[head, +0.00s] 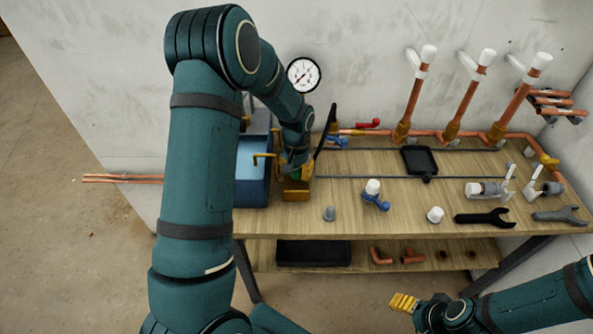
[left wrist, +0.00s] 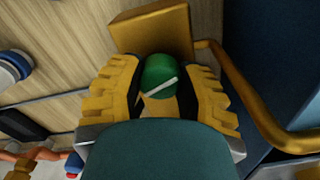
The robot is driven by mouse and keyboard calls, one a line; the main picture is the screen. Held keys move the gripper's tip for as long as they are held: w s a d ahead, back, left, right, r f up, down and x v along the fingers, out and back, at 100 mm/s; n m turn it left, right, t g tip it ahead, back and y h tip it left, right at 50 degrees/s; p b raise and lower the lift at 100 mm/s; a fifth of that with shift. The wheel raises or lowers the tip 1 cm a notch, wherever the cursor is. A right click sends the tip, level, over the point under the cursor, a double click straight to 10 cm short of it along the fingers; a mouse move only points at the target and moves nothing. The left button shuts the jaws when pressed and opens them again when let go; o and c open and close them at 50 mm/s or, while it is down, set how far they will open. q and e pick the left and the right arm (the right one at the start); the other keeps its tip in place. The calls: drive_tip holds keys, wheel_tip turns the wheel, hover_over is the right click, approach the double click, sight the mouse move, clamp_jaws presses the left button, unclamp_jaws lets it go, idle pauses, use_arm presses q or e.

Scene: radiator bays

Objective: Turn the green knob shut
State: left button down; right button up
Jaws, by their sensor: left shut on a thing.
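The green knob (left wrist: 158,74) has a white line on its top and sits in front of a brass block (left wrist: 153,33). My left gripper (left wrist: 160,88) has its yellow ribbed fingers on both sides of the knob and is shut on it. In the head view the left gripper (head: 296,172) reaches down at the brass block (head: 296,195), and only a sliver of green shows there. The white line slants in the left wrist view. My right gripper (head: 403,302) is in front of the bench, apart from everything; its finger gap is not clear.
A blue tank (head: 252,195) with a brass pipe (left wrist: 250,95) stands beside the block. A blue-handled valve (head: 376,199), grey cap (head: 329,213), black tray (head: 420,160) and wrenches (head: 485,218) lie on the wooden bench (head: 345,185). A gauge (head: 303,75) and copper pipes (head: 460,108) are behind.

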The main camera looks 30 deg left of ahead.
sight(297, 169)
use_arm(q)
drive_tip(key=shift+m, duration=2.1)
drive_tip(key=c, duration=0.5)
unclamp_jaws()
wheel_tip(297, 169, up, 12)
